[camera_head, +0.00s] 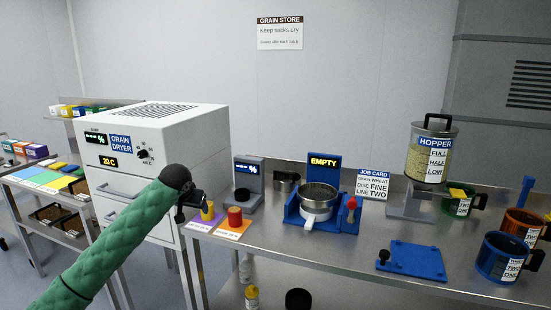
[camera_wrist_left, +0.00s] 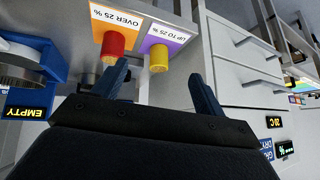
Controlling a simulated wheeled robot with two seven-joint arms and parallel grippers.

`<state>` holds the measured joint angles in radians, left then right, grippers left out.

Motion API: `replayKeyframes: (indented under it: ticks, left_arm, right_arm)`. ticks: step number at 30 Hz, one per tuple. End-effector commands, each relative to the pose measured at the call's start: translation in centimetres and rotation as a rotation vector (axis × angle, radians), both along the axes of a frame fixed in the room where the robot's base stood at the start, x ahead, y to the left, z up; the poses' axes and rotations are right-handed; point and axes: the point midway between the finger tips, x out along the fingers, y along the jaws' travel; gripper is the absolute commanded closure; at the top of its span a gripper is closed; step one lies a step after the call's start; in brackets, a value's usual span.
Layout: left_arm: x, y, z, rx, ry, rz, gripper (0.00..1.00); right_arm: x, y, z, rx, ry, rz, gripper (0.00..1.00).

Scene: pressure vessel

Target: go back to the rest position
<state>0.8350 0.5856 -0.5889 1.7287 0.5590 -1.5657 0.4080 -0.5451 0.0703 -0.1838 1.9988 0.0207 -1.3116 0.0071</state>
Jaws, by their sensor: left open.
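My left gripper (camera_head: 190,207) is at the left end of the steel bench, at the end of my green-sleeved arm. In the left wrist view its two fingers (camera_wrist_left: 162,92) are spread apart with nothing between them. Beyond them, a yellow peg (camera_wrist_left: 159,58) stands on a purple label card and a red peg (camera_wrist_left: 114,45) on an orange card. My right gripper is not in view.
The white grain dryer (camera_head: 150,140) stands close behind my left arm. On the bench (camera_head: 290,255) are a blue stand with a pan (camera_head: 318,200), a hopper (camera_head: 431,155), a blue plate (camera_head: 409,258) and several mugs at the right. The floor at the lower left looks clear.

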Motion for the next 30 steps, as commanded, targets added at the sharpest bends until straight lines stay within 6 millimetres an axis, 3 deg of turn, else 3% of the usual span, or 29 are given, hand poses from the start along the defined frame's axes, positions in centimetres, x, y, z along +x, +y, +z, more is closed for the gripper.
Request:
replayKeyframes:
  ticks: [6,10,13,17,23,30]
  left_arm:
    - [1.0,0.3,4.3,0.128,-0.161,-0.097,0.29]
    - [1.3,-0.5,7.4,0.184,-0.267,-0.141,0.29]
    - [0.9,-1.4,7.1,0.212,-0.313,-0.169,0.29]
    - [0.2,-2.2,5.7,0.225,-0.335,-0.187,0.29]
    - [-1.3,-3.6,1.6,0.229,-0.340,-0.207,0.29]
    - [-4.9,-5.1,-6.5,0.206,-0.303,-0.212,0.29]
  right_arm:
    - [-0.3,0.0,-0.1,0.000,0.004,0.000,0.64]
    - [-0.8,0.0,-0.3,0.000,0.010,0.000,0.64]
    - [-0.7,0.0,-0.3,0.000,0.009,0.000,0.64]
    - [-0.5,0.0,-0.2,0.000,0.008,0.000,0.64]
    - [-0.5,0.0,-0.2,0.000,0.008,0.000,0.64]
    - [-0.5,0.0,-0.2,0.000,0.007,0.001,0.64]
